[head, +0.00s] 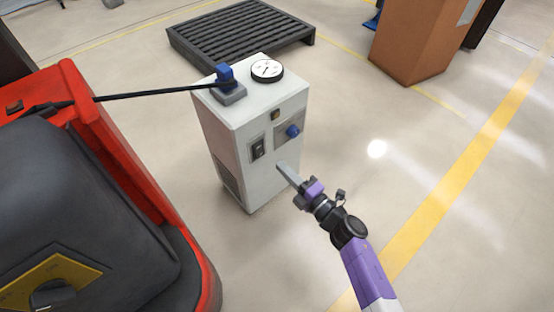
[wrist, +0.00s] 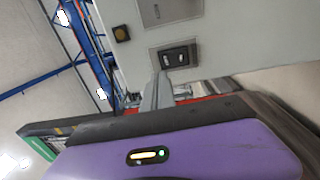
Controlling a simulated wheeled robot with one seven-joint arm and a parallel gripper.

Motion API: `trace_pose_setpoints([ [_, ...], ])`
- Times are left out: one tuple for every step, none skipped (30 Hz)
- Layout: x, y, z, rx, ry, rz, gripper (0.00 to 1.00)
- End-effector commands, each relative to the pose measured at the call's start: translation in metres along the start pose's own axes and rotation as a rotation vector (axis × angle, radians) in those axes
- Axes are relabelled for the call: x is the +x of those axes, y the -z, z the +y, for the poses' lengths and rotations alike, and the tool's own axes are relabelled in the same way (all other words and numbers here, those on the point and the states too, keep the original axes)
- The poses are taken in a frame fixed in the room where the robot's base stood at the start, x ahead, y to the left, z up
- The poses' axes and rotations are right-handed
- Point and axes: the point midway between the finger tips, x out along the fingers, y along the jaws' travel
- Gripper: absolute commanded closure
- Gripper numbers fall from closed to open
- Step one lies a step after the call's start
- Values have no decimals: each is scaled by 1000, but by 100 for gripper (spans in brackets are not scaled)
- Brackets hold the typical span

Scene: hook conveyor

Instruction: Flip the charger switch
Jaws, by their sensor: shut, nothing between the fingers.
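The charger (head: 232,150) is a white upright box standing on the floor in the head view. Its switch (head: 258,148) is a dark rocker in a grey plate on the front face. The switch also shows in the wrist view (wrist: 175,57), near the top middle. My gripper (head: 281,167) is shut and empty, just right of and below the switch in the head view. In the wrist view its fingers (wrist: 160,80) point up and end just below the switch plate, seemingly apart from it. I cannot tell which way the rocker is set.
A blue knob (head: 292,131) and a small amber light (head: 275,114) sit near the switch. A gauge (head: 267,70) and a blue plug (head: 225,76) with a black cable are on top. A red vehicle (head: 90,110) stands left. Floor to the right is clear.

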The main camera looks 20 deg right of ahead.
Motion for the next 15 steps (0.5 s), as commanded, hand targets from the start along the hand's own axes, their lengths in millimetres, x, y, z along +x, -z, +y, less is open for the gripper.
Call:
trace_pose_setpoints([
  [-10,0,4,1,2,-1,100],
  [-15,0,5,0,2,-1,100],
  [-21,0,6,0,2,-2,100],
  [-26,0,8,0,2,-2,100],
  [-30,0,8,0,2,-2,100],
  [-35,0,9,1,2,-1,100],
  [-39,0,10,1,1,-1,100],
  [-41,0,10,0,1,-1,100],
  [-44,0,11,0,0,-1,100],
  [-46,0,11,0,1,-1,100],
  [-48,0,11,0,1,-1,100],
  [-50,0,11,0,1,-1,100],
  [-50,0,11,0,0,-1,100],
  [-51,0,11,0,0,-1,100],
  [-51,0,11,0,0,-1,100],
])
